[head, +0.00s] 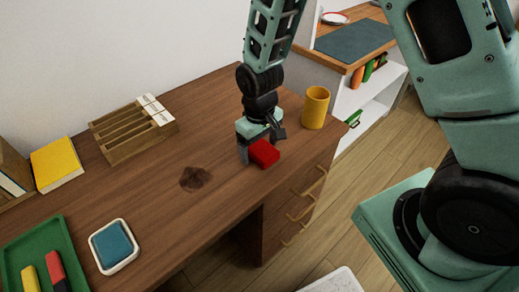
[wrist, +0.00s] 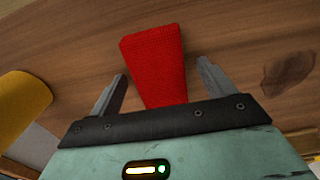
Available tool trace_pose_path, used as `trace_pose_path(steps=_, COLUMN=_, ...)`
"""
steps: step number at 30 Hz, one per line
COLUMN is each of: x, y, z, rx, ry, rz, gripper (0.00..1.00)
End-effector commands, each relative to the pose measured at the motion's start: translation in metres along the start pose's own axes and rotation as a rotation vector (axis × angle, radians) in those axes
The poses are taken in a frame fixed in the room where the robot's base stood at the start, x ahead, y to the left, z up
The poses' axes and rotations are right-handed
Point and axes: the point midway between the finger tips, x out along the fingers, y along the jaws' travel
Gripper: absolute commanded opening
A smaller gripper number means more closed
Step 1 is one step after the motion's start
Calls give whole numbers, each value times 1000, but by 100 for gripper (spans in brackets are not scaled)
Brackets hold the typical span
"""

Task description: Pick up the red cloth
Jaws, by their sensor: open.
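The red cloth (head: 264,153) is a small folded block lying on the brown wooden desk (head: 225,118), towards its right end. In the wrist view the cloth (wrist: 155,62) is a red, textured, slightly tapered shape. My gripper (head: 260,146) is low over the desk at the cloth. In the wrist view its two fingers (wrist: 162,80) are apart, one on each side of the near part of the cloth, with gaps visible. The near end of the cloth is hidden behind the gripper body.
A yellow cup (head: 315,107) stands just right of my gripper. A slotted wooden rack (head: 131,131), a yellow book (head: 57,164), a green tray (head: 62,236) and a white dish with a blue sponge (head: 113,246) are further left. A dark stain (head: 195,178) marks clear desk.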

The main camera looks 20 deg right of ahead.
Motion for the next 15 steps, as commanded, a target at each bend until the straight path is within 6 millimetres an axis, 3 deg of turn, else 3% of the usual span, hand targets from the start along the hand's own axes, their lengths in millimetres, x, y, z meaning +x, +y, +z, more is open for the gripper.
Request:
trace_pose_path(steps=2, x=0, y=0, z=0, rx=0, ry=0, rz=0, gripper=76)
trace_pose_path(steps=6, x=0, y=0, z=0, rx=0, ry=0, rz=0, gripper=37)
trace_pose_path(steps=7, x=0, y=0, z=0, rx=0, ry=0, rz=0, gripper=34)
trace_pose_path(steps=15, x=-2, y=0, z=0, rx=0, ry=0, rz=0, gripper=34)
